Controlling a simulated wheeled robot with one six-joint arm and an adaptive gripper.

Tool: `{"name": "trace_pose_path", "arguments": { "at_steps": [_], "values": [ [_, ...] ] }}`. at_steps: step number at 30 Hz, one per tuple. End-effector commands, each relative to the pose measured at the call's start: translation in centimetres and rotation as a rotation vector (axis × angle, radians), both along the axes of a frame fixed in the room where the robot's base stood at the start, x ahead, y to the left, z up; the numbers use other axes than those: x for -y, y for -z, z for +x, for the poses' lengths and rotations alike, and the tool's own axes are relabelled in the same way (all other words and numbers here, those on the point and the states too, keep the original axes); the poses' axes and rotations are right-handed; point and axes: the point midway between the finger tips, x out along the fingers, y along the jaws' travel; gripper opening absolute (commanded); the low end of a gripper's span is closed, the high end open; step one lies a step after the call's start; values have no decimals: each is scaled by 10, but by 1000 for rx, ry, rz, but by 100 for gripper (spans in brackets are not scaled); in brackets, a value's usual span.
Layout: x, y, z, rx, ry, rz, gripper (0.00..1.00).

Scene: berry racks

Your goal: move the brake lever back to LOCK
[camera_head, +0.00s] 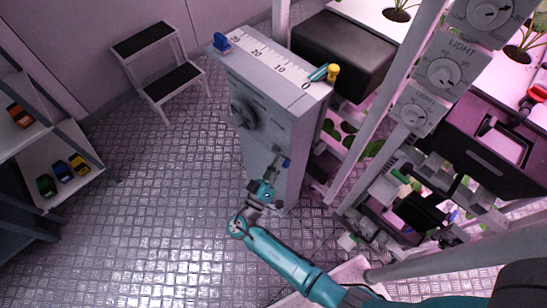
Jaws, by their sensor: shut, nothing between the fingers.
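My gripper (274,172) is shut and empty, low in front of the grey cabinet (290,135). Beside its fingertips is a small blue piece (286,162) on the cabinet's lower front; I cannot tell whether they touch or whether this is the brake lever's handle. No LOCK label is readable in the head view. A dark round dial (243,113) is on the cabinet's left-hand face.
A step stool (158,70) stands at the back left. A shelf (62,155) with small coloured cars is at the left. Plant racks with a LIGHT panel (445,75) and posts crowd the right. The metal floor left of the cabinet is clear.

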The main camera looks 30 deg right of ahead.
Motion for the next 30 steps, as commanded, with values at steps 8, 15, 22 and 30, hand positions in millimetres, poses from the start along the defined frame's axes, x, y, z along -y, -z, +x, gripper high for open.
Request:
{"name": "trace_pose_path", "arguments": {
  "at_steps": [8, 15, 22, 30],
  "values": [
    [2, 11, -7, -2, 0, -1, 0],
    [3, 16, -9, -2, 0, -1, 0],
    [4, 19, -11, -6, 1, 0, 0],
    [4, 20, -11, -10, 2, 1, 0]
  ]
}}
